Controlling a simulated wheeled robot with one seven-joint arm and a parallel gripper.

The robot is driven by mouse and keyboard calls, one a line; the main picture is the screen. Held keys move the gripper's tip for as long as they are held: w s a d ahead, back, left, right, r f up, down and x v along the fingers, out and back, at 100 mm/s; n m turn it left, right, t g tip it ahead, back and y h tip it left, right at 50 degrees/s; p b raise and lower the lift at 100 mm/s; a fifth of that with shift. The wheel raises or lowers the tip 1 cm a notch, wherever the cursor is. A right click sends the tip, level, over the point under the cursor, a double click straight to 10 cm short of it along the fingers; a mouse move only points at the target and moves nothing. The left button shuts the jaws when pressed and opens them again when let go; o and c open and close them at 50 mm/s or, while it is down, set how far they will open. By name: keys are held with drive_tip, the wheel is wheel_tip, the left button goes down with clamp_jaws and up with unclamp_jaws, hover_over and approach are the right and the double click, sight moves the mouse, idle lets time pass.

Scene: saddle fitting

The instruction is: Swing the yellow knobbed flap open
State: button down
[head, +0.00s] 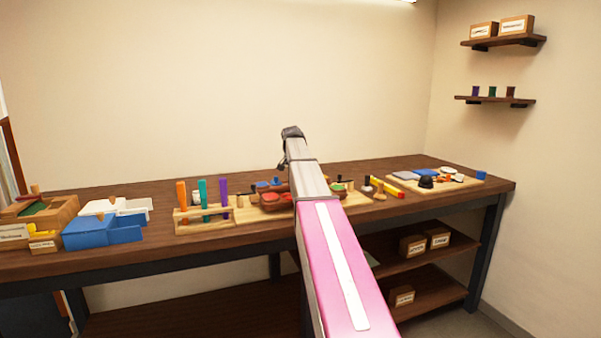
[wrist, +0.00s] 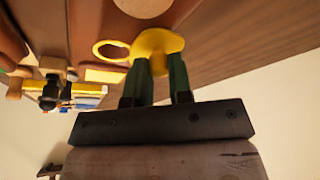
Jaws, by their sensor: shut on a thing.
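In the wrist view, the yellow flap (wrist: 158,40) shows as a rounded yellow piece right at my fingertips. My gripper (wrist: 160,66) has two dark green fingers closed on its yellow knob, with a small gap between the fingers where yellow shows. In the head view my arm hides the gripper, and I cannot make out the flap there.
The wooden workbench (head: 160,250) carries a blue box (head: 100,232), a peg rack (head: 205,225) and a board of parts (head: 440,187). In the wrist view, a dark-headed tool (wrist: 50,90) and a yellow bar (wrist: 85,87) lie left of my fingers. Bare wood shows to the right.

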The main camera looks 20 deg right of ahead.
drive_tip(key=shift+w+m+g, duration=0.3)
drive_tip(key=shift+w+m, duration=0.1)
drive_tip(key=shift+m, duration=0.7)
drive_tip(key=shift+h, duration=0.3)
drive_tip(key=c, duration=1.1)
unclamp_jaws()
drive_tip(key=shift+o, duration=0.2)
drive_tip(key=v, duration=1)
drive_tip(key=shift+r, duration=0.45)
